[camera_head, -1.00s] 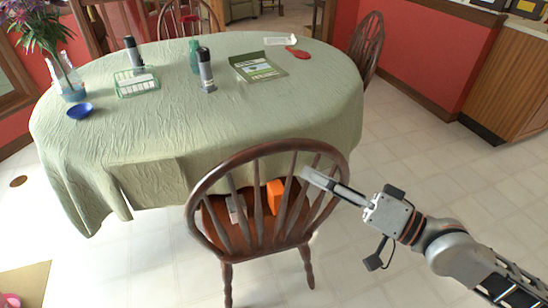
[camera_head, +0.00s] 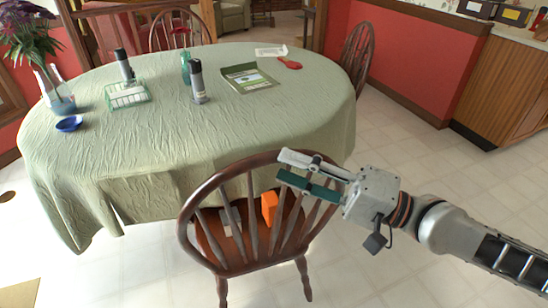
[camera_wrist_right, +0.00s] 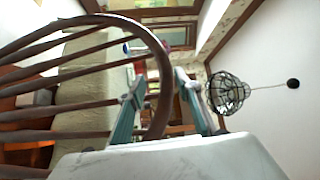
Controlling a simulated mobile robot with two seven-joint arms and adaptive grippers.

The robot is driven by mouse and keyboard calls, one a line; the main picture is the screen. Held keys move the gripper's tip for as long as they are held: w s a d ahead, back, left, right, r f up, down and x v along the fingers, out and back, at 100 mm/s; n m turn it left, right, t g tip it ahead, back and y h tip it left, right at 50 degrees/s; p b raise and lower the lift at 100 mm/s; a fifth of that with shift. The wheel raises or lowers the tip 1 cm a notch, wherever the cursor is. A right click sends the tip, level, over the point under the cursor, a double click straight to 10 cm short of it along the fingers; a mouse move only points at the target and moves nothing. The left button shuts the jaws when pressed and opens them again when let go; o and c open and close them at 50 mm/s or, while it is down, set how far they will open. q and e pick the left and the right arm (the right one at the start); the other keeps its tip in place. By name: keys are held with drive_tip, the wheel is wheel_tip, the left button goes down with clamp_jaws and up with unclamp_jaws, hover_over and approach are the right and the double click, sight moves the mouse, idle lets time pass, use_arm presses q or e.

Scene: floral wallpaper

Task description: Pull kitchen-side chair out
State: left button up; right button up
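The dark brown wooden chair (camera_head: 226,261) stands at the near side of the table, its hooped, spindled back toward me. An orange box (camera_head: 269,207) and a small pale item (camera_head: 231,218) lie on its seat. My right gripper (camera_head: 282,166) is at the upper right of the chair's hoop, its two fingers spread. In the right wrist view the chair's hoop (camera_wrist_right: 161,75) passes between the fingers (camera_wrist_right: 163,112), with a gap visible toward the right finger. Contact with the left finger is unclear. My left gripper is not in view.
The oval table (camera_head: 120,150) has a pale green cloth hanging close to the chair. Bottles, a green basket (camera_head: 128,94), a booklet (camera_head: 248,77) and a flower vase (camera_head: 62,103) stand on it. Another chair (camera_head: 357,52) is at the far right. Tiled floor (camera_head: 440,225) is clear on the right.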

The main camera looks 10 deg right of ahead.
sight(279, 163)
drive_tip(key=p+x, duration=0.1)
drive_tip(key=x, duration=0.2)
drive_tip(key=shift+r+p, duration=0.25)
drive_tip(key=shift+p, duration=0.1)
drive_tip(key=shift+w+a+f, duration=0.3)
drive_tip(key=shift+w+a, duration=0.1)
drive_tip(key=shift+a, duration=0.25)
clamp_jaws()
